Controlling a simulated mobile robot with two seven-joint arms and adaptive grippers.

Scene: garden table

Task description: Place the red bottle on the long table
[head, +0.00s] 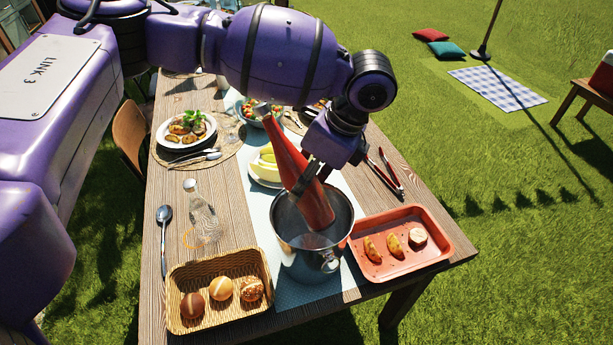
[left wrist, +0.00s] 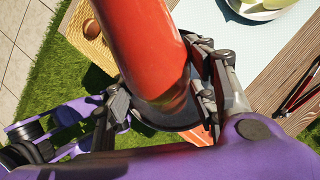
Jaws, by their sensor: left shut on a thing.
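The red bottle (head: 285,155) is tilted, its capped neck toward the upper left and its base at the mouth of a metal bucket (head: 304,263). My left gripper (head: 316,180) is shut on the bottle's body. In the left wrist view the red bottle (left wrist: 150,50) sits between the two fingers of my left gripper (left wrist: 160,105). I cannot tell whether the base touches the bucket. The long table (head: 233,188) is wooden with a light blue runner. My right gripper is not in view.
A bread basket (head: 173,302) stands left of the bucket and a red tray (head: 436,250) right of it. A glass bottle (head: 201,213), a spoon (head: 164,225), tongs (head: 386,178) and plates (head: 186,146) are around. Small bare wood patches show at the left.

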